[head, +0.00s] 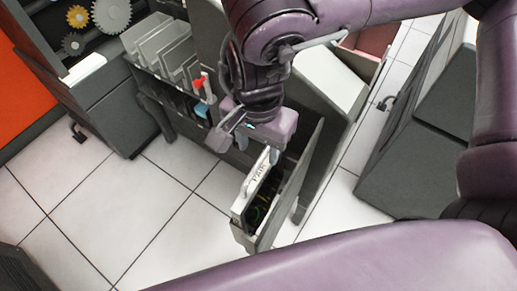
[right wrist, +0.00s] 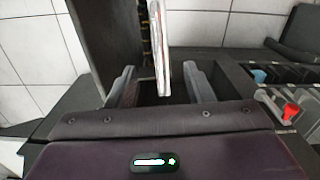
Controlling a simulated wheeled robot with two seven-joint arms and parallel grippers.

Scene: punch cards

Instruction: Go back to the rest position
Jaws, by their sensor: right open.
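My right gripper (head: 248,148) hangs in the upper middle of the head view, at the end of my purple arm. It is open. Just below it stands a narrow open compartment with a white lettered front panel (head: 257,180) and dark contents. In the right wrist view my gripper's two fingers (right wrist: 162,85) are spread apart, with the edge of a white panel (right wrist: 161,45) in line with the gap between them. I cannot tell whether either finger touches it. My left gripper is not in view.
A rack of grey cards (head: 160,45) with a red knob (head: 198,83) stands left of my right arm. A dark cabinet with gears (head: 110,14) is at upper left. An open dark door panel (head: 298,180) stands beside the compartment. Tiled floor (head: 110,220) is clear at lower left.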

